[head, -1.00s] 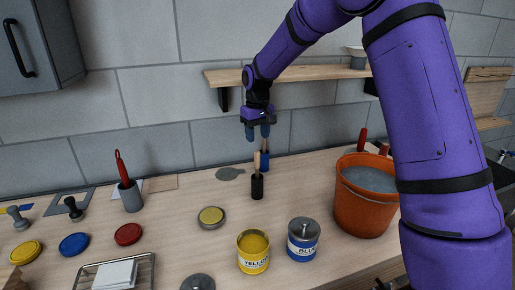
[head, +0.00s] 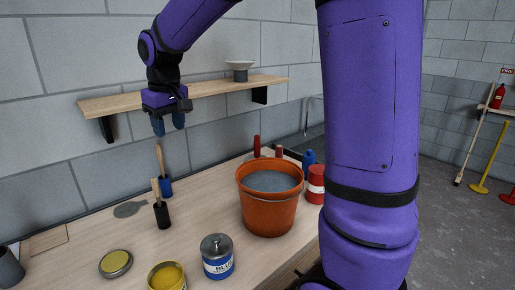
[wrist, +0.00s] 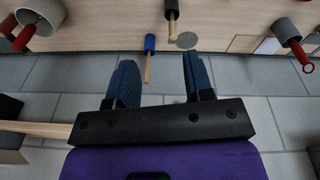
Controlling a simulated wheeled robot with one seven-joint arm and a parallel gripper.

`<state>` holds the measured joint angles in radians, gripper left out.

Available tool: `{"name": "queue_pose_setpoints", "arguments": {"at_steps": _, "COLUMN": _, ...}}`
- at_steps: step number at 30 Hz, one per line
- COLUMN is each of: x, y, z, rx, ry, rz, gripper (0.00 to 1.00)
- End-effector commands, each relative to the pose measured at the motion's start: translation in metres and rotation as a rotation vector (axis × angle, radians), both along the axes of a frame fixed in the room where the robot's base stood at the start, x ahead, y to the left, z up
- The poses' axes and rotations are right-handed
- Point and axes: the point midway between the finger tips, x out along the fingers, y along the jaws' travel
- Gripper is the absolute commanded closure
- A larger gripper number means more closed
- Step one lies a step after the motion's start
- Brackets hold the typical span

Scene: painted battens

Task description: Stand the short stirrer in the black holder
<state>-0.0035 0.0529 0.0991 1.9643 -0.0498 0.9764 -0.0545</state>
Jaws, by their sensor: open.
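The black holder (head: 162,216) stands on the bench at left, with a wooden stirrer (head: 156,188) standing in it, tilted slightly. Just behind it is a blue holder (head: 165,187) with another wooden stirrer (head: 160,160) in it. The stirrer in the black holder shows less length above its rim. In the wrist view, the black holder (wrist: 171,6) and blue holder (wrist: 150,42) show at the top, each with its stick. My gripper (head: 168,130) is open and empty, above the two holders and apart from both sticks; its fingers also show in the wrist view (wrist: 159,78).
A wall shelf (head: 205,90) carrying a bowl-topped object (head: 240,70) is close behind my gripper. An orange bucket (head: 268,215) stands right of the holders. The blue paint tin (head: 217,262) and yellow paint tin (head: 167,278) stand in front.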

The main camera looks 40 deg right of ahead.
Motion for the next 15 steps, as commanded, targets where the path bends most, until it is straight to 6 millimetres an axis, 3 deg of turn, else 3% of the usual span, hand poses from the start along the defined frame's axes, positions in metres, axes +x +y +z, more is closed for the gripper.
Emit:
{"name": "queue_pose_setpoints", "arguments": {"at_steps": 6, "x": -0.077, "y": -0.014, "z": 0.033, "rx": 0.005, "ry": -0.084, "rz": -0.044, "gripper": 0.53}}
{"name": "queue_pose_setpoints", "arguments": {"at_steps": 15, "x": -0.179, "y": -0.029, "z": 0.045, "rx": 0.030, "ry": -0.194, "rz": -0.107, "gripper": 0.53}}
